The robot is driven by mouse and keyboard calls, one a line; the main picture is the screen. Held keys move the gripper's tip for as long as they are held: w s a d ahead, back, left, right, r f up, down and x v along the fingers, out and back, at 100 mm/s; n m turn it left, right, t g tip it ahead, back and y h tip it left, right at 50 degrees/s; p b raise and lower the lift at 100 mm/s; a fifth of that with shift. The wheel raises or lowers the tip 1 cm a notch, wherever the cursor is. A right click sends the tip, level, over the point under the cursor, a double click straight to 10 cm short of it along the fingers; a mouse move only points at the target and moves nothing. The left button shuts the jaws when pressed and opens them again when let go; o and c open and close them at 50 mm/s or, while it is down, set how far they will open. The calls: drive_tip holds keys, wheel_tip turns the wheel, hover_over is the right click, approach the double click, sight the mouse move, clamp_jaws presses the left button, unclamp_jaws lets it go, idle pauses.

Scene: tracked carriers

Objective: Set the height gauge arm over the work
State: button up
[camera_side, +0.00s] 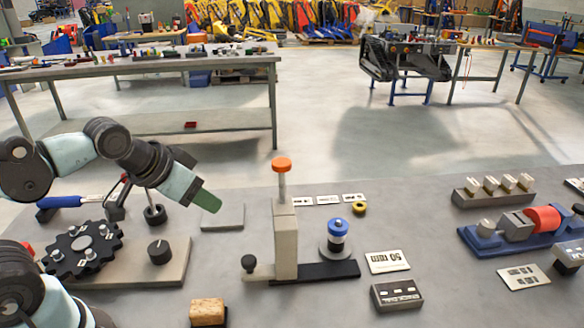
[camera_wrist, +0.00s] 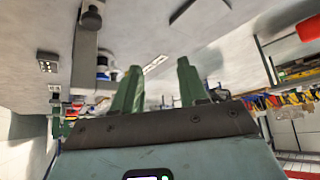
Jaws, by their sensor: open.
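The height gauge has a pale beige column (camera_side: 285,243) topped by an orange knob (camera_side: 281,164) on a rod, above a dark base bar (camera_side: 328,271). A low beige arm with a black knob (camera_side: 249,263) extends left from the column. A blue-capped piece (camera_side: 338,229), perhaps the work, stands on a grey disc right of the column. My gripper (camera_side: 211,201) is in the air left of the gauge, apart from it. In the wrist view its green fingers (camera_wrist: 159,68) are spread and empty. The gauge's beige part (camera_wrist: 86,55) shows there at upper left, partly hidden.
A sprocket plate (camera_side: 83,250) and a black dial (camera_side: 159,252) are at the left. A wooden block (camera_side: 207,312) is in front. A marked dark block (camera_side: 396,295) and a blue vise (camera_side: 520,232) with a red cylinder are at the right.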

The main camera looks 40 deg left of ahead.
drive_tip(key=shift+o, duration=1.3)
drive_tip(key=m+g+h, duration=0.5)
drive_tip(key=m+g, duration=0.2)
drive_tip(key=m, duration=1.1)
approach(248, 259)
drive_tip(key=shift+y, duration=0.3)
drive_tip(key=x, duration=0.8)
drive_tip(key=shift+d+f, duration=0.1)
drive_tip(key=shift+d, duration=0.2)
drive_tip(key=shift+c, duration=0.5)
clamp_jaws()
